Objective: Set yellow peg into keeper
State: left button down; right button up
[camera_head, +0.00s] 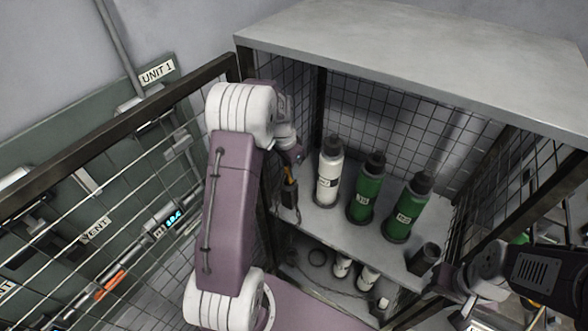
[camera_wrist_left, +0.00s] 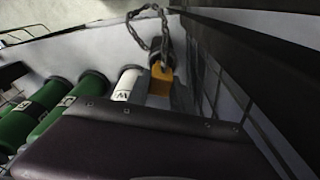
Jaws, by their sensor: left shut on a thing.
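The yellow peg (camera_wrist_left: 161,80) is a small yellow-orange piece with a dark top and a metal chain (camera_wrist_left: 150,18) in the left wrist view. In the head view a small yellow patch of the peg (camera_head: 287,173) shows at the end of my left arm, beside the cage's left front post. My left gripper (camera_head: 290,182) is shut on the peg; its fingers are mostly hidden. My right gripper (camera_head: 452,287) is at lower right by the cage's right front edge, and its jaws are not clear. I cannot pick out the keeper with certainty.
A white bottle (camera_head: 329,172) and two green bottles (camera_head: 367,187) stand on the cage shelf (camera_head: 335,214), just right of my left gripper. A dark cup (camera_head: 425,259) stands at the shelf's right. The open mesh door (camera_head: 110,135) lies left of my left arm.

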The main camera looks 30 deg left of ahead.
pick_arm(q)
jog(key=shift+s+a+f+b, duration=0.1)
jog(key=shift+f+b, duration=0.1)
jog(key=shift+f, duration=0.35)
jog(key=shift+s+a+f+b, duration=0.1)
jog(key=shift+f+b, duration=0.1)
jog(key=shift+f, duration=0.3)
jog(key=c, duration=1.1)
grip_release()
jog(key=shift+o, duration=0.2)
